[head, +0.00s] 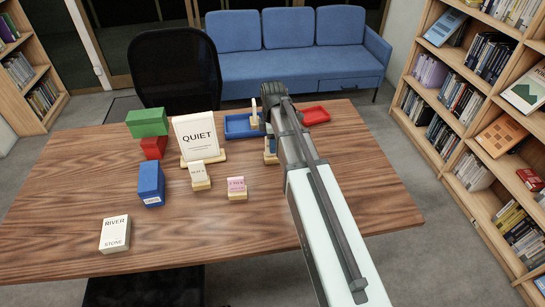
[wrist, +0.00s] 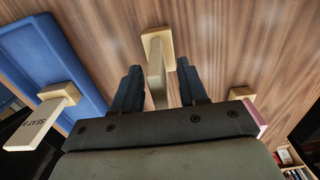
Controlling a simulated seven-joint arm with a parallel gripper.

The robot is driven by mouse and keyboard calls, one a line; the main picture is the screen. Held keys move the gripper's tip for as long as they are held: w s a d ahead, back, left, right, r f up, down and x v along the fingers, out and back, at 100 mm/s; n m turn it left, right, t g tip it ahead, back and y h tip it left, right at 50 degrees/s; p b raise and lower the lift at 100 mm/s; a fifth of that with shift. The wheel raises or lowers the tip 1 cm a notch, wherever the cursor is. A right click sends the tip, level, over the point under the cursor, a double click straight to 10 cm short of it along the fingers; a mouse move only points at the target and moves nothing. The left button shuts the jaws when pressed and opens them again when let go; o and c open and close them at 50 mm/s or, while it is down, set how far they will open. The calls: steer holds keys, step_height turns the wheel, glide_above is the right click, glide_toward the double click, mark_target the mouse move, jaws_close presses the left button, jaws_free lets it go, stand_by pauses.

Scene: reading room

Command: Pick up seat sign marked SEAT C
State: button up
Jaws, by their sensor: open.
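My gripper (wrist: 157,88) is open, its dark fingers on either side of a small upright sign (wrist: 157,68) on a wooden base. I see this sign nearly edge-on, so its marking is hidden; a gap shows on each side. In the head view, my gripper (head: 270,130) covers most of it. A second wooden-based sign (wrist: 35,128) in the wrist view reads SEAT, its last character unclear. A cream sign (head: 198,171) and a pink sign (head: 237,184) stand left of my gripper in the head view, their small print hard to read. I cannot tell which is SEAT C.
A blue tray (head: 236,135) and a red tray (head: 317,121) lie at the back. A QUIET sign (head: 195,136), a green box (head: 147,123), a red box (head: 154,148), a blue box (head: 150,182) and a RIVER STONE block (head: 115,235) stand left. The table's right is clear.

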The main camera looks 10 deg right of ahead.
jaws_close()
steer(key=shift+r, duration=0.1)
stand_by(0.7)
